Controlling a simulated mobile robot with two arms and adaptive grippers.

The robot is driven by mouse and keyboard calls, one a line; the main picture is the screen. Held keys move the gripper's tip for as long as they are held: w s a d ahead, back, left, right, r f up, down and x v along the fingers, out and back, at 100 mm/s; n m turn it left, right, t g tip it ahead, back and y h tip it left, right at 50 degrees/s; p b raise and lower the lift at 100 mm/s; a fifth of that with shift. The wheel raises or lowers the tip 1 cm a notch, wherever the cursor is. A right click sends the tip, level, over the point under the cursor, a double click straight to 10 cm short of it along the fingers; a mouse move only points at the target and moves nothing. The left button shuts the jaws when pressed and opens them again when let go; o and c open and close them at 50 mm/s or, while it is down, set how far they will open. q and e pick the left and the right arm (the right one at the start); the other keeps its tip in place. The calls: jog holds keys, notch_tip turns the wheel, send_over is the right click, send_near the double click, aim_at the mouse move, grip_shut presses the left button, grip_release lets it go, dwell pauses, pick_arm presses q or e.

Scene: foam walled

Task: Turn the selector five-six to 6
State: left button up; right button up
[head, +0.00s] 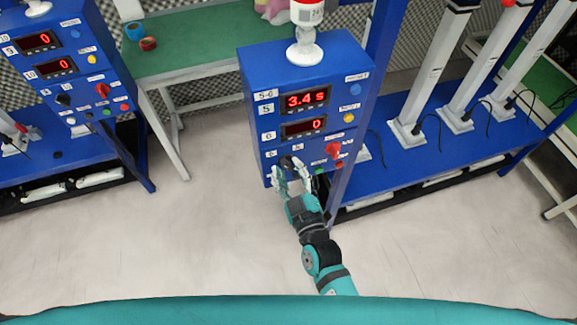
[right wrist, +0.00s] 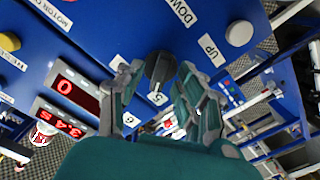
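The selector five-six is a black knob (right wrist: 160,68) on the blue panel marked 5-6 (head: 263,75). My right gripper (head: 291,172) is at the lower front of the panel. In the right wrist view its two fingers (right wrist: 160,80) stand apart on either side of the knob, with small gaps seeming to show. In the head view the fingers partly hide the knob. My left gripper is not in view.
The panel has red displays reading 3.4s (head: 306,100) and 0 (head: 304,127), a red knob (head: 334,149) and a yellow button (head: 349,118). A similar blue panel (head: 60,50) stands at left. A blue bench with white columns (head: 440,70) is at right.

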jog(key=shift+w+a, duration=0.15)
jog(key=shift+w, duration=0.25)
jog(key=shift+c, duration=0.3)
grip_shut()
jog(key=shift+m, duration=0.3)
jog(key=shift+r+m+p, duration=0.1)
jog(key=shift+m+p, duration=0.45)
jog(key=shift+m, duration=0.45)
jog(key=m, duration=0.2)
jog(key=shift+m+p, duration=0.3)
jog(key=m, duration=0.3)
jog(key=shift+m, duration=1.8)
